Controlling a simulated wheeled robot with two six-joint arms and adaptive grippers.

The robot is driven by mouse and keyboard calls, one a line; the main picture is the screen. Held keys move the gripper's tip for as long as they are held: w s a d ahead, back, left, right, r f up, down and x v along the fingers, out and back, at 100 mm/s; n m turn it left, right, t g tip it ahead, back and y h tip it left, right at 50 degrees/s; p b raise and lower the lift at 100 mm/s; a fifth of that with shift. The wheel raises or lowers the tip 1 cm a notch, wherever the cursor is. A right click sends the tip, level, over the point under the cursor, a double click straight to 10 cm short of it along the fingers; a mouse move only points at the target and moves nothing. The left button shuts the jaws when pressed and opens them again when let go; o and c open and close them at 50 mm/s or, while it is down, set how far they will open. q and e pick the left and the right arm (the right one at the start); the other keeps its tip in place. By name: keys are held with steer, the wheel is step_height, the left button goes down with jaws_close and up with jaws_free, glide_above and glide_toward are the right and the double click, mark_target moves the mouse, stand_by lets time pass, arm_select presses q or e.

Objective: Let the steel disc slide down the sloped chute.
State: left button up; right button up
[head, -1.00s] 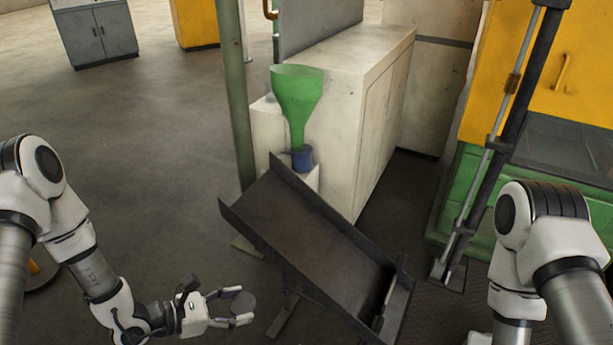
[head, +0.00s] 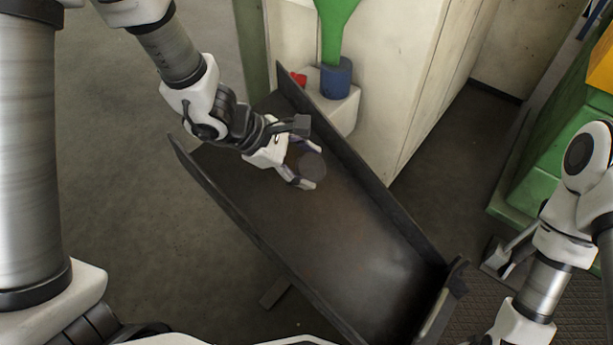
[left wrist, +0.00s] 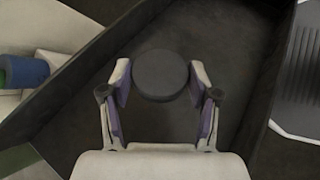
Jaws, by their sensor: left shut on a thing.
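The steel disc (head: 312,166) is a dark grey round piece held between the fingertips of my left gripper (head: 304,168). In the left wrist view the disc (left wrist: 161,76) sits between the two fingers (left wrist: 160,88), which are shut on it. The sloped chute (head: 330,235) is a dark metal trough with raised side walls, running from the upper left to the lower right. My left gripper is over the upper part of the chute bed; the gap between disc and bed cannot be told.
A green funnel (head: 334,25) stands over a blue cup (head: 336,77) on a pale block beside the chute's upper end, near a small red object (head: 298,79). A pale cabinet (head: 420,80) stands behind the chute. Green machinery (head: 545,165) is at the right.

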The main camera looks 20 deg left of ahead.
arm_select(q)
steer(key=b, duration=0.2)
glide_above(289, 187)
steer(key=f, duration=0.6)
steer(key=shift+d, duration=0.4)
steer(key=shift+a+f, duration=0.35)
steer(key=shift+f, duration=0.25)
steer(key=o, duration=1.6)
